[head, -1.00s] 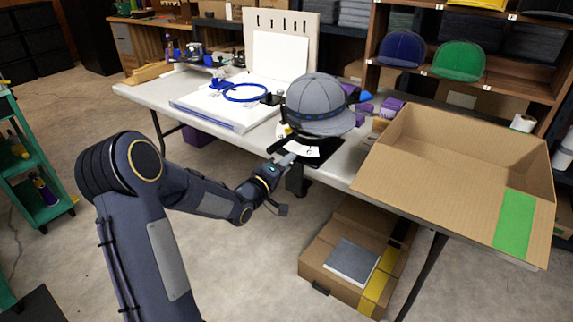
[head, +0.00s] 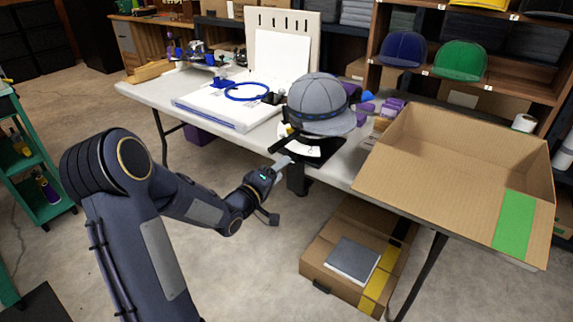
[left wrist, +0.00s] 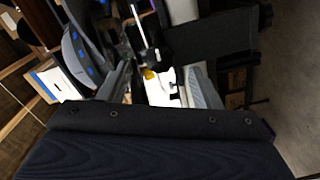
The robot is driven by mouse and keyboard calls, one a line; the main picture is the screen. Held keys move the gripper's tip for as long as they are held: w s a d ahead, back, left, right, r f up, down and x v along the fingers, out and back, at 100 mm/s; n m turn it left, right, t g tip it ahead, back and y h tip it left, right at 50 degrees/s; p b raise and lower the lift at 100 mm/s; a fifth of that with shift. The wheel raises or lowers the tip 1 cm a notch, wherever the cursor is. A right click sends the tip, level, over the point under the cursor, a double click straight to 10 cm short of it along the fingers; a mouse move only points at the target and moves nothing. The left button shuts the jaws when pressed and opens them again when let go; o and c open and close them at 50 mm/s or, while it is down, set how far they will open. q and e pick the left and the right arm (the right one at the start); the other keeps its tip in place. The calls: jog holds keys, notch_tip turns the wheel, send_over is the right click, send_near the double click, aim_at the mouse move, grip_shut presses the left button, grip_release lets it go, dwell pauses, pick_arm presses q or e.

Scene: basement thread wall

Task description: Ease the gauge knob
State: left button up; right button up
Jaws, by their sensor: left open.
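A grey cap (head: 320,104) with a dark blue band sits on a dark gauge stand at the table's front edge. It shows at the left of the left wrist view (left wrist: 75,48). Below it are a white plate (head: 318,148) and a black bar (head: 283,144). A dark block (head: 297,180) hangs below the edge. I cannot tell which part is the gauge knob; a small yellow part (left wrist: 149,74) shows between my fingers in the wrist view. My left gripper (head: 284,165) is open at the stand's front, its fingers on both sides of the white area in the wrist view.
An open cardboard box (head: 450,155) stands right of the stand. A blue hoop (head: 247,91) lies on a white board to the left. A closed carton (head: 350,262) is on the floor below. Shelves with blue and green caps (head: 459,60) stand behind. Floor before the table's left part is clear.

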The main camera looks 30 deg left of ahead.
pick_arm(q)
jog(key=s, duration=0.3)
jog(key=shift+s+a, duration=0.15)
jog(key=shift+s, duration=0.2)
jog(key=s+d+r+m+g+h, duration=0.1)
jog(key=s+d+m+g, duration=0.6)
jog(key=s, duration=0.7)
jog(key=s+d+r+m+g+h, duration=0.1)
jog(key=s+d+m+g, duration=0.35)
jog(key=s+d, duration=0.7)
notch_tip(320, 180, up, 26)
jog(key=s+a+p, duration=0.1)
jog(key=s+p, duration=0.1)
jog(key=p, duration=2.4)
jog(key=shift+s+a+g+p, duration=0.15)
jog(key=shift+g+p, duration=0.25)
jog(key=shift+g, duration=0.05)
